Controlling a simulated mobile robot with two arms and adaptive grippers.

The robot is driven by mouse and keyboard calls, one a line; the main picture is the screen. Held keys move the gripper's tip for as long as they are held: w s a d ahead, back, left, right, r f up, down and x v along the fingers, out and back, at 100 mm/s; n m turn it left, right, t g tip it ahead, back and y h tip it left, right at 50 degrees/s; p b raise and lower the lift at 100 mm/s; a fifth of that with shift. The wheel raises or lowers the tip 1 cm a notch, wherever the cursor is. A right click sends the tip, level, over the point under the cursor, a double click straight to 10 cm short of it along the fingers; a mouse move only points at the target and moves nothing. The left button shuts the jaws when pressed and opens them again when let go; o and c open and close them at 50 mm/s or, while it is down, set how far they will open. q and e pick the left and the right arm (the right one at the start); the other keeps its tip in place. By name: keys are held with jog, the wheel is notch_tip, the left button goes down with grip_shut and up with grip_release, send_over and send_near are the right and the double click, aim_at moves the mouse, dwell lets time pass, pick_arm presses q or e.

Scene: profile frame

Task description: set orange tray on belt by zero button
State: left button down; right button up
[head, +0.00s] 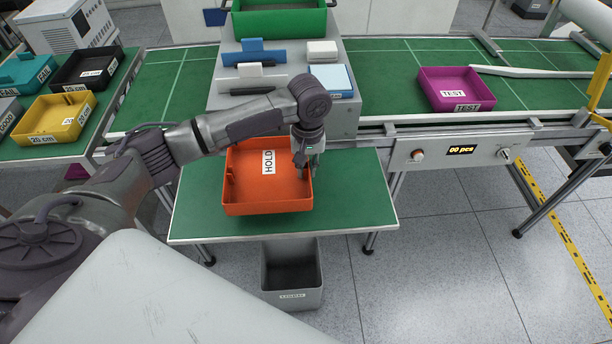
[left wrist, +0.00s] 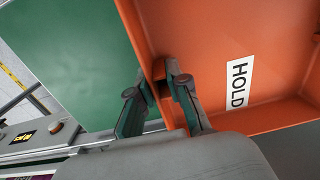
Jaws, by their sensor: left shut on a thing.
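The orange tray (head: 258,190), labelled HOLD, is on or just above the small green table in front of the belt (head: 388,88). My left gripper (head: 303,170) is shut on the tray's right wall. In the left wrist view the fingers (left wrist: 160,100) straddle the wall of the orange tray (left wrist: 215,50). On the belt's front panel are a round reddish button (head: 417,155), a display reading 00 pcs and a knob (head: 505,155). I cannot read which one is the zero button. My right gripper is not in view.
A purple TEST tray (head: 456,88) sits on the belt at the right, near a white guide rail (head: 540,73). A grey stand (head: 225,112) with blocks and a green bin is behind the orange tray. Belt left of the purple tray is clear. A grey bin (head: 292,292) stands below.

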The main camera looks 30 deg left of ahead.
aim_at(306, 178)
pick_arm(q)
jog(key=shift+f, duration=1.95)
jog(key=shift+s+f+p, duration=0.1)
jog(key=shift+p, duration=0.25)
jog(key=c, duration=1.1)
grip_release()
jog(key=shift+c, duration=0.2)
